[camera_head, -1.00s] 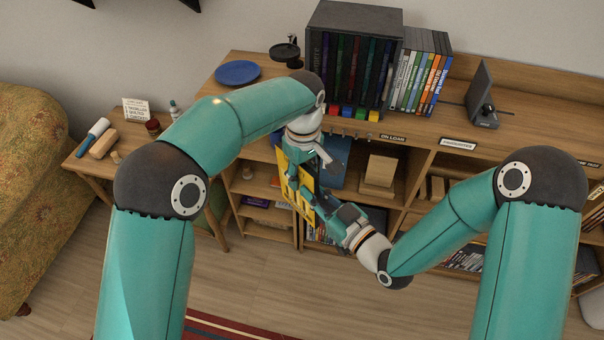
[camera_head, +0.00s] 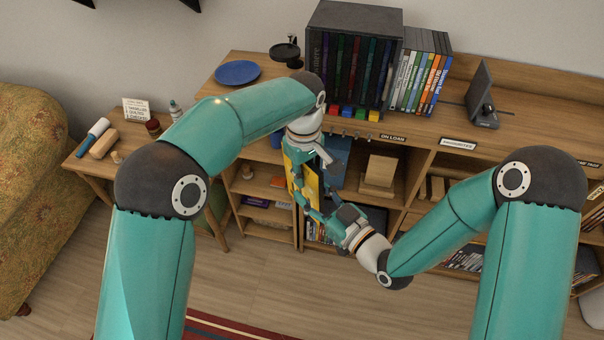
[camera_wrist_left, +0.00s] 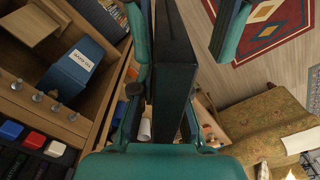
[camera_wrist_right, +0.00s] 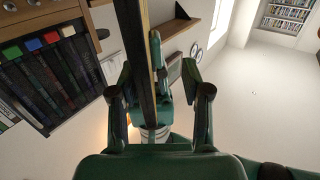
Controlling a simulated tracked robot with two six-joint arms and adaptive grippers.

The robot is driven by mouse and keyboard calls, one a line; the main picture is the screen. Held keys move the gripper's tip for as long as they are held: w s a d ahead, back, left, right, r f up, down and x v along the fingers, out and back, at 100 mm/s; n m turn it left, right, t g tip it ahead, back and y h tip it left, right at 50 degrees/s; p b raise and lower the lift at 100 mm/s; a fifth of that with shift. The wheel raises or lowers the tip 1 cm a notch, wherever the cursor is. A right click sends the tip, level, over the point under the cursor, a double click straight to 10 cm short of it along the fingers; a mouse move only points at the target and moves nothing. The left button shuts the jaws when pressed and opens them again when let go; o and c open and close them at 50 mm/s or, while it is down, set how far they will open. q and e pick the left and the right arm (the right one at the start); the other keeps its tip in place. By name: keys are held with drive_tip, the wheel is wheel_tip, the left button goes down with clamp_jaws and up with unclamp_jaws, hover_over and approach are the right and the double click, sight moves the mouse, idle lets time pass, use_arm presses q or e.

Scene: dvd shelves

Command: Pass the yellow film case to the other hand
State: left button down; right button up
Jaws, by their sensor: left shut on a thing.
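The yellow film case (camera_head: 308,181) is upright in the head view, in front of the low shelf unit, partly covered by both grippers. My left gripper (camera_head: 302,183) is shut on it from above. In the left wrist view the case (camera_wrist_left: 172,55) shows as a dark slab running between the fingers. My right gripper (camera_head: 322,207) is at the lower right of the case. In the right wrist view the case (camera_wrist_right: 143,45) stands edge-on between the spread right fingers, nearer the left finger. Whether a right finger touches it is unclear.
The shelf unit (camera_head: 420,165) stands close behind both grippers, with a blue box (camera_head: 333,167) and wooden blocks (camera_head: 380,172) inside. On top are a dark case rack (camera_head: 350,60), a blue plate (camera_head: 237,72) and a row of cases. A side table and armchair stand at left.

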idle(0.4)
